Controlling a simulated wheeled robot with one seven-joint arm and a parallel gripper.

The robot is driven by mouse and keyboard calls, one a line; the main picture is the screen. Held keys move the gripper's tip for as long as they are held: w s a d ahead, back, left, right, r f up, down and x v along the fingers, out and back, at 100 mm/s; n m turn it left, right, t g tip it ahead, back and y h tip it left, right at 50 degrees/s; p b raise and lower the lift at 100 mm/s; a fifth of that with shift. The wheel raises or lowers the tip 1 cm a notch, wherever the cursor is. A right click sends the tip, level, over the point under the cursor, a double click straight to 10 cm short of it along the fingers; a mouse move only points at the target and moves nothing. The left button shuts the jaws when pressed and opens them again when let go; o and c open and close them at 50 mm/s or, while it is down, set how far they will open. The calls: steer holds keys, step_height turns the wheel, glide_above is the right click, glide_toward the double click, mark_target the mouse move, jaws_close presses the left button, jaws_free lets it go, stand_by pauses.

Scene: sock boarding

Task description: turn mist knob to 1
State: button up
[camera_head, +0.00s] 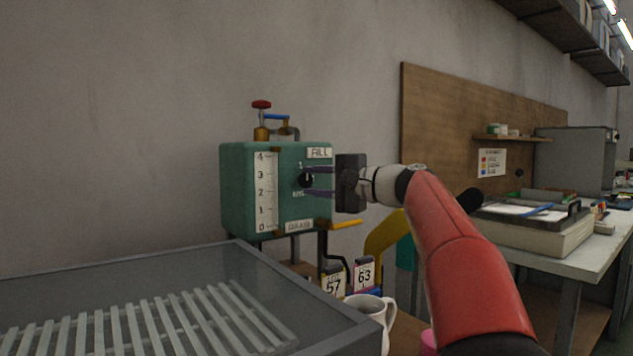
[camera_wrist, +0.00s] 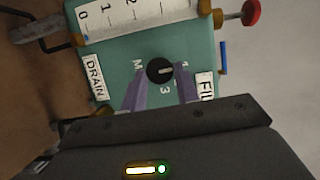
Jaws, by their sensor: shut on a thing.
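The mist knob (camera_head: 306,180) is a small black round knob on the front of the green box (camera_head: 236,195). In the wrist view the knob (camera_wrist: 160,71) has a light pointer line, with a 3 printed beside it and other marks partly hidden. My gripper (camera_head: 305,181) reaches the box from the right, its two purple fingers on either side of the knob. In the wrist view the fingertips (camera_wrist: 160,78) are at the knob's edges, shut on it. The exact number the pointer faces is hard to read.
The box carries a white 0–4 scale (camera_head: 265,190), a FILL label (camera_head: 319,153), a DRAIN label (camera_head: 299,226) and a red-handled valve (camera_head: 261,104) on top. A yellow lever (camera_head: 347,224) sits below. A white mug (camera_head: 372,312) and a glass-topped case (camera_head: 130,290) stand in front.

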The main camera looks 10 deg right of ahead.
steer(key=o, duration=0.9)
steer(key=shift+o, duration=0.2)
steer(key=v, duration=0.7)
steer(key=shift+s+d+b, duration=0.3)
steer(key=shift+b, duration=0.15)
